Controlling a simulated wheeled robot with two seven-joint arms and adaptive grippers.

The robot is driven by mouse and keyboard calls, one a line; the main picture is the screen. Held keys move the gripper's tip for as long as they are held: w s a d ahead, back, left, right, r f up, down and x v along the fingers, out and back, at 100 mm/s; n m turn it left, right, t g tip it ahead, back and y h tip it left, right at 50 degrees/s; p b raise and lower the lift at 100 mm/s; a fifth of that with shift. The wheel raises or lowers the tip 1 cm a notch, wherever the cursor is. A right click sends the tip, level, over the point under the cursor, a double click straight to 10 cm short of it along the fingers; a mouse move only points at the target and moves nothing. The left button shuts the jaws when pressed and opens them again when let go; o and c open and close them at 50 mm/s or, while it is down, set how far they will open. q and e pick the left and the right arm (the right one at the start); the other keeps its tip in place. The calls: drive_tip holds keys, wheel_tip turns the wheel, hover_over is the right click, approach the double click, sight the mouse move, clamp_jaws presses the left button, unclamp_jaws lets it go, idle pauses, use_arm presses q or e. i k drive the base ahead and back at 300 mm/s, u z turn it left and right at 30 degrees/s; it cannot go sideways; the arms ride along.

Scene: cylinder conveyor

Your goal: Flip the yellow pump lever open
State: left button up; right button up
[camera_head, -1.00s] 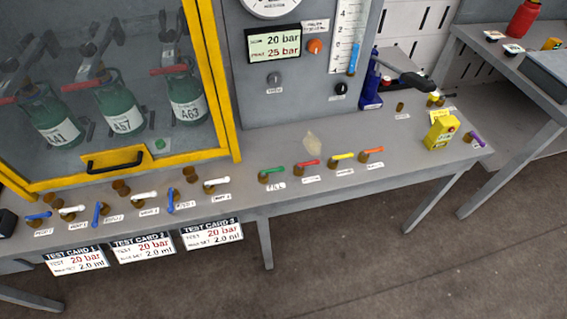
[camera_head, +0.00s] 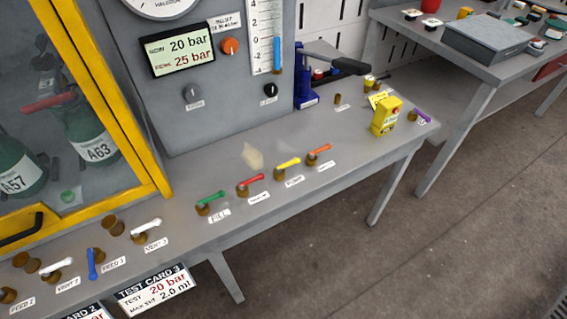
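The yellow pump lever (camera_head: 287,162) is a small yellow handle on a brass valve on the bench top. It sits between the red lever (camera_head: 250,183) on its left and the orange lever (camera_head: 318,151) on its right. A white label in front of it seems to read "PUMP", but the print is small. The yellow handle lies roughly in line with the row of levers, pointing right. Neither of my grippers is in view.
The green lever (camera_head: 212,198) labelled FILL is further left. A blue hand pump (camera_head: 308,90) with a dark handle and a yellow box (camera_head: 386,116) stand behind and to the right. A yellow-framed cabinet (camera_head: 108,110) is at left.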

sight(279, 168)
drive_tip(key=u, duration=0.2)
drive_tip(key=k, duration=0.45)
drive_tip(key=u, duration=0.6)
drive_tip(key=k, duration=0.9)
drive_tip(key=z, duration=0.05)
drive_tip(key=i, duration=0.45)
drive_tip(key=z, duration=1.05)
drive_tip(key=i, duration=1.15)
drive_tip(key=u, duration=0.15)
